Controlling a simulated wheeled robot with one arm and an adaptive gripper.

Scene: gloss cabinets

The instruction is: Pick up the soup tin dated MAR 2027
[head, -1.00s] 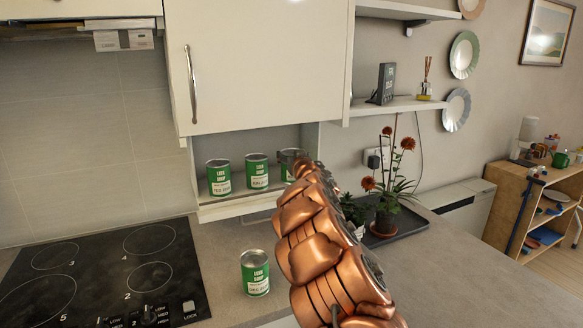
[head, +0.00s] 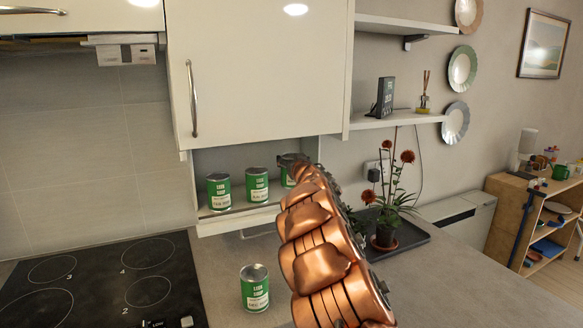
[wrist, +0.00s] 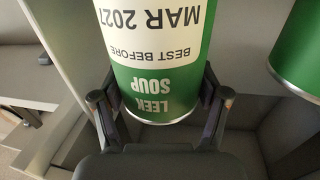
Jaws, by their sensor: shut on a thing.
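A green and white leek soup tin (wrist: 155,50) fills the top middle of the wrist view, upside down in the picture. Its label reads BEST BEFORE MAR 2027. My gripper (wrist: 153,88) is shut on it, with one finger on each side. In the head view this tin (head: 287,179) is at the right of the open niche under the wall cabinet, mostly hidden by my copper arm and gripper (head: 291,160). I cannot tell whether its base touches the shelf.
Two similar tins stand left of it in the niche, one nearer (head: 257,185) and one at far left (head: 219,191). Another tin (head: 254,288) stands on the worktop beside the black hob (head: 105,285). A potted plant (head: 386,230) on a dark tray is to the right.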

